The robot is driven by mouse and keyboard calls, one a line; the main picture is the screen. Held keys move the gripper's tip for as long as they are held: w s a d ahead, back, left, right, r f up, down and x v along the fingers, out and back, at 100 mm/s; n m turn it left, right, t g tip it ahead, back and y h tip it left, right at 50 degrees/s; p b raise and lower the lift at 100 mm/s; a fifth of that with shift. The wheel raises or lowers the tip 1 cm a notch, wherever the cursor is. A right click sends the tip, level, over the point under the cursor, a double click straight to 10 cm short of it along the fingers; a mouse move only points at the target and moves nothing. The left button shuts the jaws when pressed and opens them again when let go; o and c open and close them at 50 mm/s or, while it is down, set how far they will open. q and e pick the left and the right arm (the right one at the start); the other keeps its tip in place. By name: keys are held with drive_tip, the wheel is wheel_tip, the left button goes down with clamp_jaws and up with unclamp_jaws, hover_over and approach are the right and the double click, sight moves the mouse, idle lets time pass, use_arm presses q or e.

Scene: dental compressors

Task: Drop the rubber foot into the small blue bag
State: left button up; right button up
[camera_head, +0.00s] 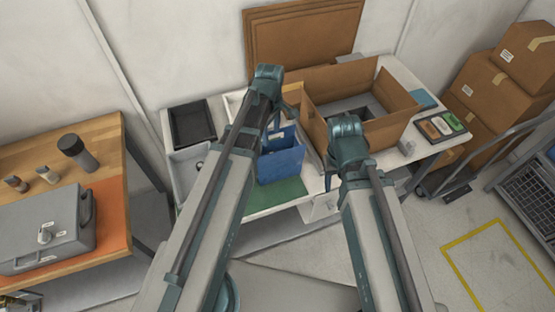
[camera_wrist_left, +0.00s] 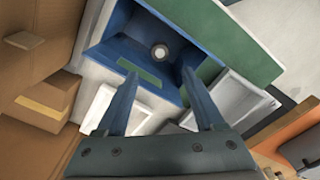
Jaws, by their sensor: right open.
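The small blue bag (camera_head: 282,163) stands open on the white table, on the green mat (camera_head: 277,194). In the left wrist view I look down into the blue bag (camera_wrist_left: 117,54). A small round pale piece with a dark centre, apparently the rubber foot (camera_wrist_left: 159,52), lies inside on its bottom. My left gripper (camera_wrist_left: 158,75) is open and empty, its two fingers apart over the bag's near side. My right gripper (camera_head: 347,130) is open at the front of the big cardboard box; its fingers are mostly hidden behind its wrist.
The open cardboard box (camera_head: 390,100) stands right of the bag. A black tray (camera_head: 189,122) lies at the table's back left. A tray of coloured pieces (camera_head: 441,125) is at the right end. A wooden workbench (camera_head: 105,145) with a grey case (camera_head: 40,232) stands at left.

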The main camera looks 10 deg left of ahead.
use_arm(q)
drive_tip(key=shift+r, duration=0.15)
wheel_tip(320, 180, up, 14)
drive_tip(key=p, duration=1.3)
drive_tip(key=shift+f+p, duration=0.25)
drive_tip(key=shift+p, duration=0.15)
drive_tip(key=s+d+f+m+b, duration=0.3)
drive_tip(key=s+f+m+b, duration=0.1)
drive_tip(key=f+m+b, duration=0.1)
drive_tip(key=s+d+f+m+b, duration=0.4)
drive_tip(key=s+f+m+b, duration=0.1)
drive_tip(key=f+m+b, duration=0.1)
drive_tip(key=s+d+f+m+y+b, duration=0.1)
drive_tip(key=s+d+f+m+b, duration=0.2)
drive_tip(key=s+f+m+b, duration=0.2)
drive_tip(key=shift+s+d+f+m+b, duration=0.1)
drive_tip(key=shift+d+f+m+b, duration=0.1)
drive_tip(key=shift+m, duration=0.35)
drive_tip(key=shift+s+d+f+m+b, duration=0.1)
drive_tip(key=shift+m+b, duration=0.05)
drive_tip(key=shift+m, duration=0.4)
